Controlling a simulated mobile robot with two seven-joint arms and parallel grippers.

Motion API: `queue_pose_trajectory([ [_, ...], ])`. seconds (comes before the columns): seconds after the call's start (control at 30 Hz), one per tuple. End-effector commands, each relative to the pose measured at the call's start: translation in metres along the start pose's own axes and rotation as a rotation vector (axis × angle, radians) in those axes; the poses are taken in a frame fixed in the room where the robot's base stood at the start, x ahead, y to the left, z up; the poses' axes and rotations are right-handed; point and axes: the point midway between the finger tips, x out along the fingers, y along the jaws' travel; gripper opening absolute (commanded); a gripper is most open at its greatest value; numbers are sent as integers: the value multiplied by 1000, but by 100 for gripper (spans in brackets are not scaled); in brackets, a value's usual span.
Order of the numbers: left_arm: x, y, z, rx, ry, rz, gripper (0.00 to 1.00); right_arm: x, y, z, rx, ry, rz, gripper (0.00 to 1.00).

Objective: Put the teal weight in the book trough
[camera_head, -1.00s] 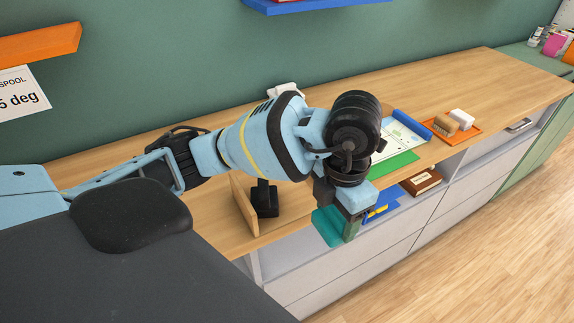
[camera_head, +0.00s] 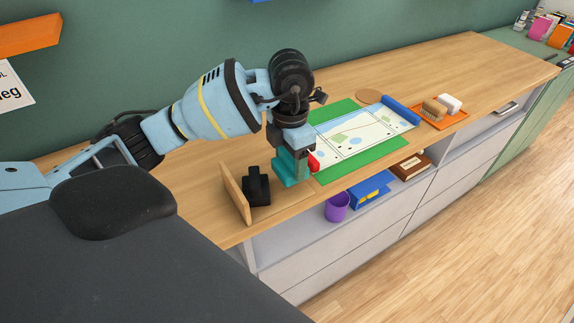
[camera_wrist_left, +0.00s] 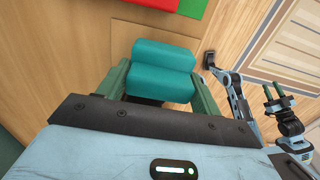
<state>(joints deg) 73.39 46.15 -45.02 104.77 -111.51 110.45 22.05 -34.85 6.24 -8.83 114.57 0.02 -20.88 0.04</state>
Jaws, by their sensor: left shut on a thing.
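The teal weight (camera_wrist_left: 163,70) is a ribbed teal block between the green fingers of my left gripper (camera_wrist_left: 162,88) in the left wrist view. The left gripper is shut on it. I cannot make out the book trough for certain in either view.
An upright wooden panel (camera_head: 235,194) and a black object (camera_head: 257,187) stand left of the gripper. A red item (camera_head: 313,162) is close on its right. A map (camera_head: 355,134) lies on a green mat (camera_head: 372,166). A purple cup (camera_head: 337,206) sits on the lower shelf.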

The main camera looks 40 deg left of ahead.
Motion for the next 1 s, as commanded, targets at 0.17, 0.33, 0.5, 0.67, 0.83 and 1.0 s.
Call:
queue_pose_trajectory([
  [0.17,8,12,0,-1,0,0,22,0,1,-2,-3,3,1,36],
  [0.33,31,11,0,-1,-2,1,22,1,1,-7,-4,12,1,36],
  [0.5,34,12,1,-1,-5,2,22,2,2,-10,-5,18,2,36],
  [0.67,35,11,1,-1,-4,2,22,3,2,-10,-5,19,2,36],
  [0.83,39,11,0,-1,-1,2,70,3,2,-8,-5,16,2,36],
  [1.0,38,11,0,-1,-1,2,87,2,2,-6,-4,12,2,36],
])
